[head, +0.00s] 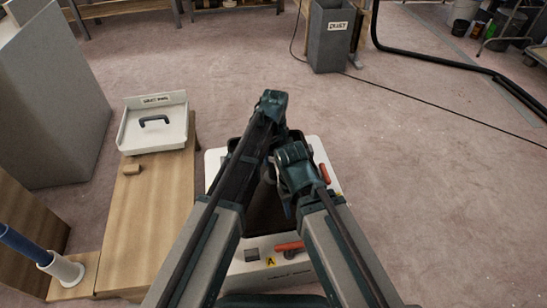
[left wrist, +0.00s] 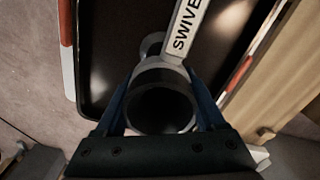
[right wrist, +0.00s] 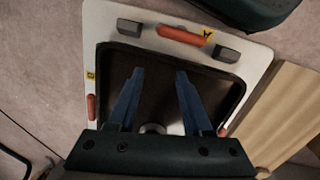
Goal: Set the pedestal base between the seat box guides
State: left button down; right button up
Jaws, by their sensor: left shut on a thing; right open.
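My left gripper (left wrist: 160,85) is shut on a grey hollow round tube (left wrist: 162,72), which looks like the pedestal base; its dark opening faces the left wrist camera. The left wrist view shows it over the dark recess of the white seat box (right wrist: 125,20). How high it is above the recess floor, I cannot tell. My right gripper (right wrist: 160,75) is open with nothing between its fingers, over the same recess. Orange-red bars (right wrist: 181,35) and grey blocks (right wrist: 129,28) sit on the box rim. Which of these are the guides, I cannot tell. My arms hide much of the box in the head view.
A wooden bench (head: 150,215) stands left of the box, with a labelled white tray (head: 128,137) holding a dark handle (head: 153,120). A blue tube with a white collar (head: 66,272) is at lower left. A grey bin (head: 328,55) stands behind.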

aim_at(294, 226)
pick_arm(q)
jog(key=shift+w, duration=0.1)
jog(key=shift+f+b, duration=0.3)
jog(key=shift+b, duration=0.05)
pick_arm(e)
jog(key=shift+f, duration=0.3)
pick_arm(q)
jog(key=shift+f+b, duration=4.45)
pick_arm(e)
jog(key=shift+f, duration=4.5)
pick_arm(q)
grip_release()
